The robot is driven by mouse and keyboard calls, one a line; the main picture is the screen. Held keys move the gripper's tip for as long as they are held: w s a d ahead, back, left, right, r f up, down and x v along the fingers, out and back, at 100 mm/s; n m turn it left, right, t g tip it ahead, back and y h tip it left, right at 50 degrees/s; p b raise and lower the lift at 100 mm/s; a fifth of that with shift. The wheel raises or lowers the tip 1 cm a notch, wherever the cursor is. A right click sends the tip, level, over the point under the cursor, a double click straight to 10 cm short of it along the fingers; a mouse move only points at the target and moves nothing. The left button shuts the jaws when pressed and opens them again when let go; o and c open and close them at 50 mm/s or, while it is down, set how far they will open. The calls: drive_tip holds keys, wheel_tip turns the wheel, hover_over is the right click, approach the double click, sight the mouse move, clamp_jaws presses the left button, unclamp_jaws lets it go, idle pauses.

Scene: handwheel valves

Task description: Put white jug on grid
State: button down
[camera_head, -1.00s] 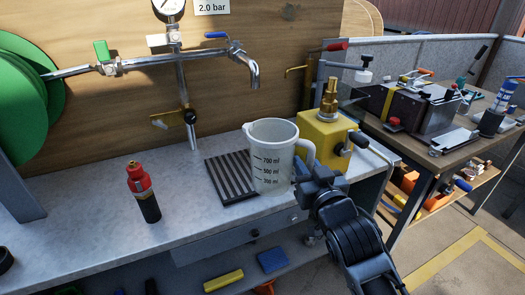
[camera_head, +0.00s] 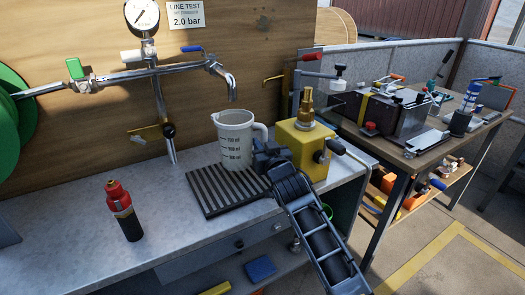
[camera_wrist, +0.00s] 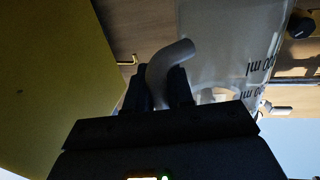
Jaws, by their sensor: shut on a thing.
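The white jug (camera_head: 235,140) with black ml marks stands upright at the back right part of the dark slatted grid (camera_head: 213,192). Its base overlaps the slats in the head view; I cannot tell whether it rests on them or hangs just above. My gripper (camera_head: 266,152) is at the jug's right side, shut on its handle. In the wrist view the jug (camera_wrist: 225,45) fills the upper right, and the handle (camera_wrist: 168,65) passes between my dark fingers (camera_wrist: 160,88).
A yellow block (camera_head: 305,150) with a brass fitting stands close right of my gripper. A chrome spout (camera_head: 228,85) hangs above the jug. A red and black bottle (camera_head: 123,210) stands left on the grey bench (camera_head: 80,220). The bench's front left is clear.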

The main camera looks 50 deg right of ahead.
drive_tip(key=shift+f, duration=0.95)
drive_tip(key=shift+f+b, duration=0.5)
drive_tip(key=shift+b, duration=0.1)
drive_tip(key=shift+f, duration=0.15)
drive_tip(key=shift+s, duration=0.1)
drive_tip(key=c, duration=1)
unclamp_jaws()
drive_tip(key=shift+f, duration=0.25)
drive_tip(key=shift+r, duration=0.1)
